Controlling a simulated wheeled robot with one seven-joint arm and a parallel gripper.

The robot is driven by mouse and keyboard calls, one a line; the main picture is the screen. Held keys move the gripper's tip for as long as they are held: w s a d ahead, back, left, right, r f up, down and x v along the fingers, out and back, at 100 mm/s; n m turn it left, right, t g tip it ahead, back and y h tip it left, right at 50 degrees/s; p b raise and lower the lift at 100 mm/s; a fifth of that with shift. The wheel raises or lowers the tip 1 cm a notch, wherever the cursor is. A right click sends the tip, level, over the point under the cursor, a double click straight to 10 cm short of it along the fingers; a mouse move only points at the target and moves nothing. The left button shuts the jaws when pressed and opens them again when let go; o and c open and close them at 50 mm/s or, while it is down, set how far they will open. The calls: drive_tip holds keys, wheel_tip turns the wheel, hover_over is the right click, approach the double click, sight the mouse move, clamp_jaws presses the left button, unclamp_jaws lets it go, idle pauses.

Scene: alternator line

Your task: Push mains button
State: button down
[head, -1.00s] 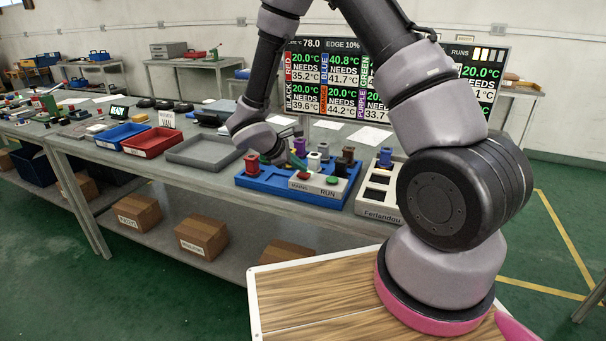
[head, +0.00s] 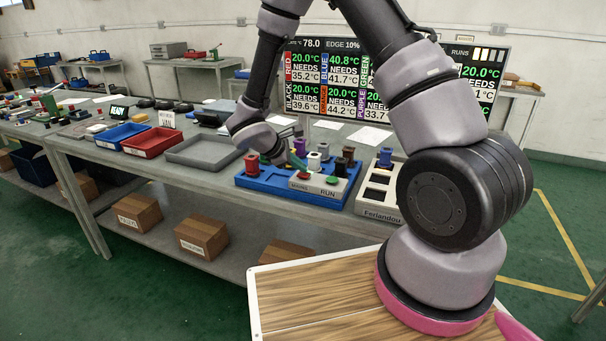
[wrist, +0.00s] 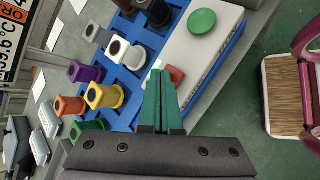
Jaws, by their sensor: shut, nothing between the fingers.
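The mains button is a red button (head: 304,175) on a white control box (head: 318,187) with the words MAINS and RUN on its front. In the wrist view the red button (wrist: 177,76) shows just beside and partly behind my fingertips. A round green button (wrist: 202,21) sits farther along the same box. My gripper (wrist: 160,73) is shut and empty, its green fingers together with the tips at the red button. Whether the tips touch it I cannot tell. In the head view my fingers (head: 298,162) reach down to the button.
A blue tray (head: 255,182) with several coloured cylindrical parts adjoins the box, with yellow (wrist: 104,96) and white (wrist: 131,54) ones near my fingers. A Ferlandou box (head: 378,209) stands to the right. A screen (head: 330,75) rises behind. An empty grey tray (head: 203,152) lies left.

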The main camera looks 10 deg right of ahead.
sight(300, 175)
drive_tip(key=shift+f, duration=0.1)
idle(0.5)
drive_tip(key=shift+f, duration=0.35)
drive_tip(key=shift+r, duration=0.55)
drive_tip(key=shift+r, duration=2.9)
